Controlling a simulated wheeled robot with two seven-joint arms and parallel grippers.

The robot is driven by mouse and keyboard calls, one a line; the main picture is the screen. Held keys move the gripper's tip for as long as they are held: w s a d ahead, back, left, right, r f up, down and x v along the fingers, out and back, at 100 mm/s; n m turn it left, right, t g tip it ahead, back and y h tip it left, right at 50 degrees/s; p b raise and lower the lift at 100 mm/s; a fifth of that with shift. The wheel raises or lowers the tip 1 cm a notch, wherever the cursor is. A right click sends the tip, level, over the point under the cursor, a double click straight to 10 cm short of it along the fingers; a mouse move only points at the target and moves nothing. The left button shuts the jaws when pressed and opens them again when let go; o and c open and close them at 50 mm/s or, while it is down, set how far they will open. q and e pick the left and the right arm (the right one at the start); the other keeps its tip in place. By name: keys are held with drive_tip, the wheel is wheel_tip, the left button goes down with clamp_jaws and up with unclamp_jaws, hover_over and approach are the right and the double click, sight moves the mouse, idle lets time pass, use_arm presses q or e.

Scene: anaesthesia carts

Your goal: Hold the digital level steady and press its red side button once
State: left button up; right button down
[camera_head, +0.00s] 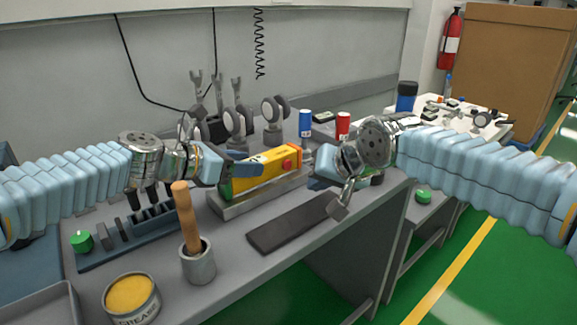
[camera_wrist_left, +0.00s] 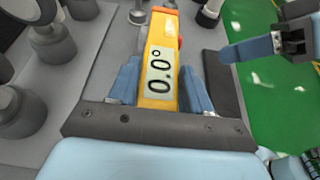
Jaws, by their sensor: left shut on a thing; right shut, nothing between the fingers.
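The yellow digital level (camera_head: 262,170) sits on a grey block (camera_head: 255,199) on the bench. Its red side button (camera_head: 287,164) faces the front at the level's right end. My left gripper (camera_head: 235,172) is shut on the level's left end, one finger on each side. In the left wrist view the level (camera_wrist_left: 160,35) lies between the fingers and its display reads 0.0°. The red button (camera_wrist_left: 180,42) shows at its right edge. My right gripper (camera_head: 318,173) is shut and empty, a little to the right of the button and apart from it. It also shows in the left wrist view (camera_wrist_left: 228,54).
A dark flat bar (camera_head: 292,226) lies in front of the block. A wooden-handled tool (camera_head: 186,215) stands in a grey cup, near a grease tin (camera_head: 131,297). Blue (camera_head: 305,123) and red (camera_head: 343,125) cylinders stand behind the level. Gauges (camera_head: 272,112) stand at the back.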

use_arm(q)
drive_tip(key=o, duration=1.3)
